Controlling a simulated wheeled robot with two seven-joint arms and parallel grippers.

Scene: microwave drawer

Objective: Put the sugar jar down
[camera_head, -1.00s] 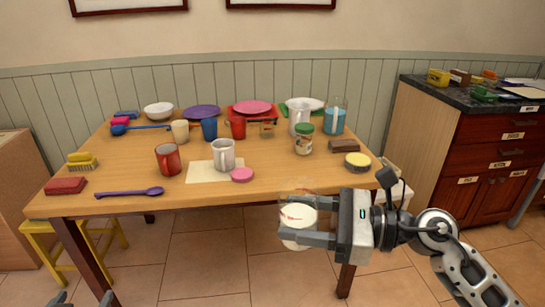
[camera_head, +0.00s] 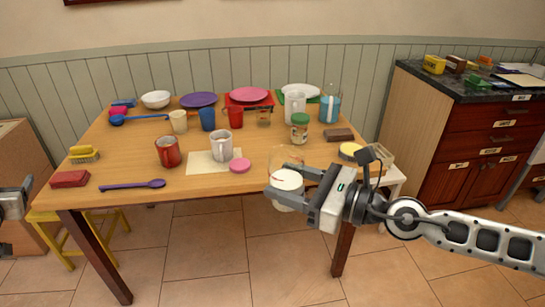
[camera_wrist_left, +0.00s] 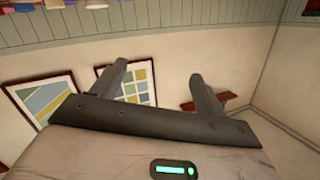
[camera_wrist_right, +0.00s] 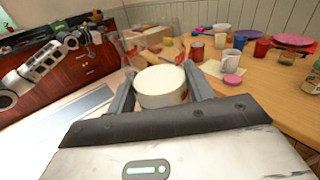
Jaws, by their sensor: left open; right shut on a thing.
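The sugar jar (camera_head: 286,181), a clear jar with white contents, is in my right gripper (camera_head: 289,183), near the table's front edge at the right. The gripper is shut on it, with one finger on each side. In the right wrist view the jar (camera_wrist_right: 161,87) shows as a pale round body between the fingers. I cannot tell how high it is above the table top (camera_head: 200,179). My left gripper (camera_wrist_left: 156,70) is open and empty, facing a wall with framed pictures. Only part of it shows at the head view's left edge.
Near the jar are a pink round lid (camera_head: 239,166), a white mug (camera_head: 221,146), a yellow-topped tin (camera_head: 350,151), a brown block (camera_head: 339,135) and a green-lidded jar (camera_head: 299,128).

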